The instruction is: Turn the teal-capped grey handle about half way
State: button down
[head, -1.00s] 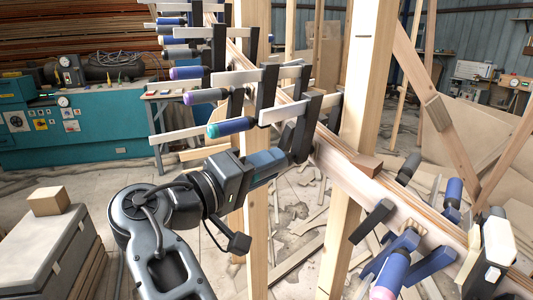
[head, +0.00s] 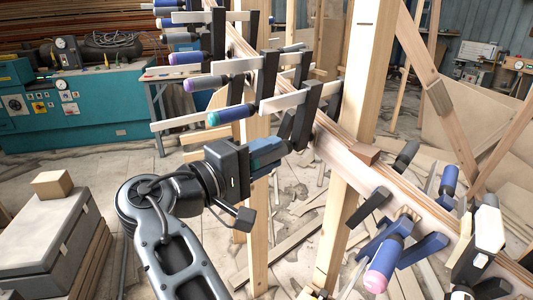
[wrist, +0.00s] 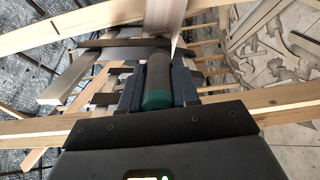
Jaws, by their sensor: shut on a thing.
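The grey handle (wrist: 158,70) with a teal cap (wrist: 158,99) lies between my gripper's two dark fingers in the wrist view. My gripper (wrist: 157,86) is shut on it, one finger on each side. The handle's far end runs toward a dark clamp bar and a pale wooden strip. In the head view my gripper (head: 266,154) reaches from the left to the curved wooden stringer (head: 352,165), its fingers largely covering the handle. How far the handle is turned cannot be told.
Several clamps line the stringer. An upright post (head: 362,70) stands behind. A small box (head: 52,184) tops a grey case at left.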

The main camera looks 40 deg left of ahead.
jog(key=c, duration=0.8)
grip_release()
jog(key=b+v, duration=0.2)
jog(key=v, duration=0.5)
jog(key=shift+s+a, duration=0.1)
jog(key=shift+s, duration=0.3)
jog(key=p+v, duration=0.1)
jog(key=v, duration=0.6)
jog(key=shift+s+p, duration=0.2)
jog(key=shift+p, duration=0.2)
